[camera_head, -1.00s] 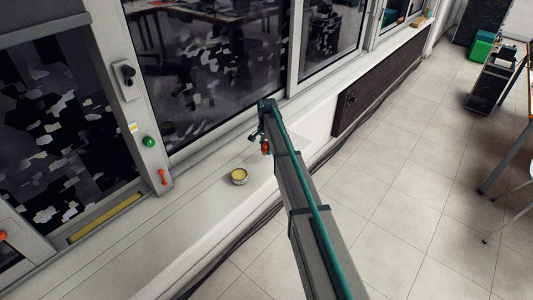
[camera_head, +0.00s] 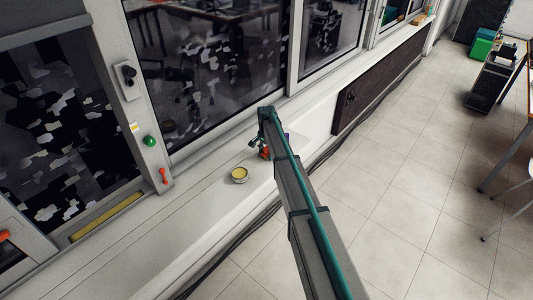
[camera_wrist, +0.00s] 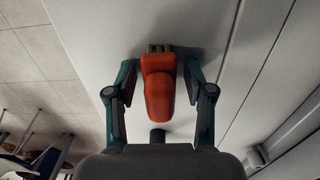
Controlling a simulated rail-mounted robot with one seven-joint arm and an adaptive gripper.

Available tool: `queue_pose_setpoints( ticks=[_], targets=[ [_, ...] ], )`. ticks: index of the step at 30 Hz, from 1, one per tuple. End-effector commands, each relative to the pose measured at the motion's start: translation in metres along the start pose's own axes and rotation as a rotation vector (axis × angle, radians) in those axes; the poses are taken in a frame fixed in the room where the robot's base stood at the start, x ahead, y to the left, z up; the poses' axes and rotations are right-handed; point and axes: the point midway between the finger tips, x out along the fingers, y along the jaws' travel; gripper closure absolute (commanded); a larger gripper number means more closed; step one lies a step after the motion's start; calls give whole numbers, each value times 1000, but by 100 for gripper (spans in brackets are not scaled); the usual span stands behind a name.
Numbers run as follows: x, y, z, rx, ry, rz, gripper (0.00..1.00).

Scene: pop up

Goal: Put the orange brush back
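The orange brush (camera_wrist: 158,88) sits between the two fingers of my gripper (camera_wrist: 160,68), its pale bristles at the top of the wrist view, with a shadow on the white ledge beside it. In the head view the brush (camera_head: 264,153) is a small orange spot beside the end of my arm, above the ledge, and my gripper is largely hidden by the arm. A round tin with a yellow inside (camera_head: 239,174) stands on the ledge, left of and nearer than the brush.
The white ledge (camera_head: 190,205) runs below the windows and is otherwise clear around the tin. A window frame post with a green knob (camera_head: 150,141) and a red handle (camera_head: 163,176) stands left. A dark panel (camera_head: 365,90) is below the ledge at right.

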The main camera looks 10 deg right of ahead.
Motion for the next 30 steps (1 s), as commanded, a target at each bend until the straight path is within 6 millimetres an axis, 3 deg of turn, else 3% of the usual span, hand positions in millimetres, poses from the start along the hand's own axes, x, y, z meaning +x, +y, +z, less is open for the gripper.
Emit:
queue_pose_setpoints(
  ticks=[8,14,30],
  targets=[
    [-1,0,0,0,0,0,44],
    [-14,0,0,0,0,-1,44],
    [-107,0,0,0,1,-1,44]
  ],
)
